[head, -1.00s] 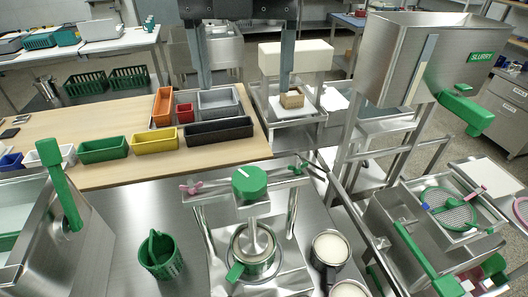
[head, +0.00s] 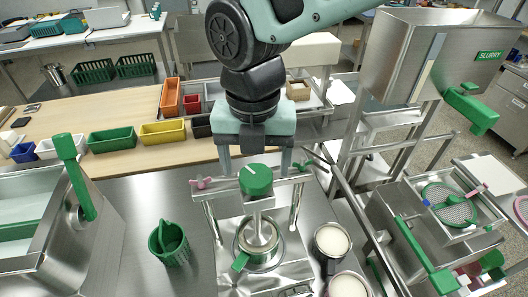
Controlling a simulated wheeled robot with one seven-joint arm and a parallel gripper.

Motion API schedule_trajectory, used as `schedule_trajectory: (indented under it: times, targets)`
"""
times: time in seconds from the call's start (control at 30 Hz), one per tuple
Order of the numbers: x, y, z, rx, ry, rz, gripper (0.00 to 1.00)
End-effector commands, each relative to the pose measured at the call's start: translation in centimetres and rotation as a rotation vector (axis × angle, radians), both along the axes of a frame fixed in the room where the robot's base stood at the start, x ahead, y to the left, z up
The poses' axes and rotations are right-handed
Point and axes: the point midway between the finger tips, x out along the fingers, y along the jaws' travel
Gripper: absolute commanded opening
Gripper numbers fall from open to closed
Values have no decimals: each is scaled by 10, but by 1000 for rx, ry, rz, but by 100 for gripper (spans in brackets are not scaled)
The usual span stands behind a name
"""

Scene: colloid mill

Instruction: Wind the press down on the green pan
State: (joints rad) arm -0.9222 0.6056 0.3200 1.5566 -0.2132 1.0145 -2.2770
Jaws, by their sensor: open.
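The press stands on the steel bench, with a round green knob (head: 256,179) on top of its crossbar (head: 225,191) and a screw shaft below it. A round steel pan (head: 260,256) with a green handle (head: 240,262) sits under the shaft, inside the press frame. The press plate sits low in or over the pan; whether it touches the contents I cannot tell. My gripper (head: 254,168) points down over the knob, fingers open on its left and right. The fingertips are close to the knob's height; contact is not clear.
A green basket (head: 170,243) stands left of the press. Two pale-filled steel cups (head: 331,241) stand close at its right. A hopper labelled SLURRY (head: 405,60) and its frame rise at the right. Coloured bins (head: 163,133) line the wooden table behind.

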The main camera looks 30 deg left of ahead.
Motion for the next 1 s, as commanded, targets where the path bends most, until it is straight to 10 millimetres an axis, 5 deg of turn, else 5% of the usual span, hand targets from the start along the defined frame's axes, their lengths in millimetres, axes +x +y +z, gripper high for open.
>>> schedule_trajectory:
  times: [0.5,0.7,1.0]
  targets:
    - [0,0,-21,0,0,-1,76]
    - [0,0,-21,0,0,-1,31]
    - [0,0,-20,0,0,-28,31]
